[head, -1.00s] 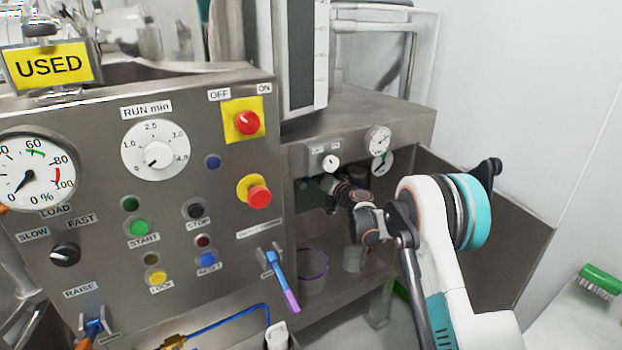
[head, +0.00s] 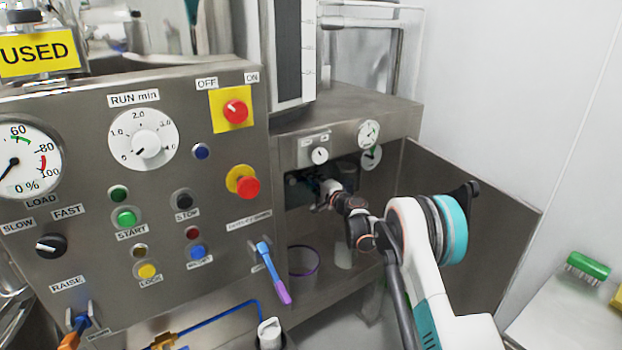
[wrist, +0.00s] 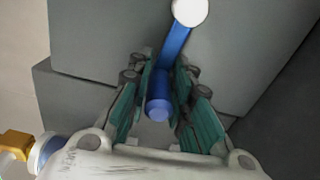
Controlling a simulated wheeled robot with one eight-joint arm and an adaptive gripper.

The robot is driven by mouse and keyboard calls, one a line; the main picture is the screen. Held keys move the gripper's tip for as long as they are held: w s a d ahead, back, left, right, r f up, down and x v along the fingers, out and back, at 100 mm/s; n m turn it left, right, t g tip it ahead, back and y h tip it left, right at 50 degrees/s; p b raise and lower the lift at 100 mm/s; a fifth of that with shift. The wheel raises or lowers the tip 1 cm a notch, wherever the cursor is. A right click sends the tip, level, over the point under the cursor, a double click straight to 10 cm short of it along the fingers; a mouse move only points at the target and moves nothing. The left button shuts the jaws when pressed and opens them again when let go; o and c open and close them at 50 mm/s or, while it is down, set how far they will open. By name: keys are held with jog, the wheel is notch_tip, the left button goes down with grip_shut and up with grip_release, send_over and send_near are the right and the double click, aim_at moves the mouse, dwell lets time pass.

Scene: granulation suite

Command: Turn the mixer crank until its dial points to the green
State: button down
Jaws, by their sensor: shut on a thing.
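The mixer crank's blue handle (wrist: 160,95) shows in the wrist view, with a round white end (wrist: 190,12) on its far side. My gripper (wrist: 158,82) has its green-padded fingers on both sides of the handle and is shut on it. In the head view my gripper (head: 327,192) reaches into the dark recess under the steel shelf and hides most of the crank. A small round dial (head: 371,157) with a green part hangs above and right of it, below a white gauge (head: 368,133). The dial's pointer is too small to read.
The control panel (head: 60,225) with buttons, a red emergency knob (head: 247,187) and a blue-purple lever (head: 272,270) stands left of my arm. A purple-rimmed container (head: 303,262) is below the recess. A steel side panel (head: 480,200) bounds the right.

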jog(key=f+m, duration=0.1)
jog(key=m, duration=0.2)
jog(key=s+a+f+m+b, duration=0.1)
jog(key=f+m, duration=0.3)
jog(key=m, duration=0.1)
jog(key=shift+s+a+m+b, duration=0.25)
jog(key=shift+a+m+b, duration=0.05)
jog(key=shift+a+b, duration=0.1)
jog(key=shift+s+a+f+m, duration=0.15)
jog(key=shift+a+m, duration=0.1)
jog(key=shift+m, duration=0.3)
jog(key=shift+s+a+f+m, duration=0.15)
jog(key=shift+a+m, duration=0.1)
jog(key=shift+m, duration=0.3)
jog(key=shift+a, duration=0.1)
jog(key=c, duration=1.5)
grip_release()
jog(key=shift+a, duration=0.1)
